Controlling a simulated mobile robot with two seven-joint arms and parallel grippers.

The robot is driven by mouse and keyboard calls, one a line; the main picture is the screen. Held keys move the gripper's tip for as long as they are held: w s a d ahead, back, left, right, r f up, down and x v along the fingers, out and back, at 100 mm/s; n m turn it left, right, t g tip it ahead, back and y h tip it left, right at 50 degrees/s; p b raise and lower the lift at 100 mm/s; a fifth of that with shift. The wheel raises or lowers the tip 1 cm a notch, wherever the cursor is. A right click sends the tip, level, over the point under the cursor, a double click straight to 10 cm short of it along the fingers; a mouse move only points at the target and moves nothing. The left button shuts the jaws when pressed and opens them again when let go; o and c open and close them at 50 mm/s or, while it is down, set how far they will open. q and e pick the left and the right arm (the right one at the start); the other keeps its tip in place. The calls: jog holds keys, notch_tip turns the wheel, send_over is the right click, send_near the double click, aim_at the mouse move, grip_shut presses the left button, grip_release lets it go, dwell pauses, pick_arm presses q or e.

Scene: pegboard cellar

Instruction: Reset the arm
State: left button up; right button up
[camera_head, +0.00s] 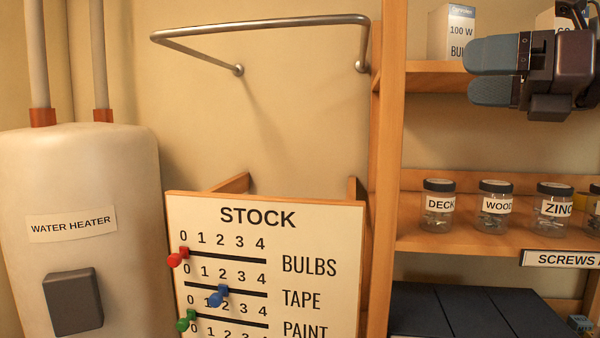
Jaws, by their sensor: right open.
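My right gripper (492,72) is at the upper right, in front of the upper shelf. Its two grey-blue fingers point left, one above the other, with nothing seen between them. It is open and partly covers the shelf edge and the lower part of a bulb box (452,30). My left gripper does not show.
A wooden shelf unit (388,180) holds jars (440,210) marked DECK, WOOD and ZINC. Left of it stand a STOCK board (210,207) with red, blue and green pegs and a water heater (75,180). A metal rail (260,21) juts from the wall.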

jog(key=w+d+f+n+t+h, duration=0.1)
jog(key=d+f+n+t+h, duration=0.4)
jog(key=f+n, duration=0.7)
jog(key=w+d+f+n+t+h, duration=0.1)
jog(key=d+f+n+h, duration=0.1)
jog(key=f+n+h, duration=0.7)
jog(key=w+d+f+n+t+h, duration=0.1)
jog(key=d+f+n+t+h, duration=0.25)
jog(key=f+n, duration=1.05)
jog(key=s+f+m+g+h, duration=0.1)
jog(key=s+f+m+g, duration=0.1)
jog(key=s+f+g, duration=0.5)
jog(key=s+f+m+g+h, duration=0.1)
jog(key=s+f+m+g, duration=0.15)
jog(key=f, duration=0.85)
jog(key=s+a+f+m+g+y, duration=0.1)
jog(key=s+a+f+g+y, duration=0.15)
jog(key=s+f+g, duration=0.35)
jog(key=s+a+f+g+y, duration=0.15)
jog(key=s+a+f, duration=0.25)
jog(key=s, duration=0.5)
jog(key=w+f+t, duration=0.8)
jog(key=f, duration=0.2)
jog(key=shift+f+y, duration=0.35)
jog(key=shift+y, duration=0.1)
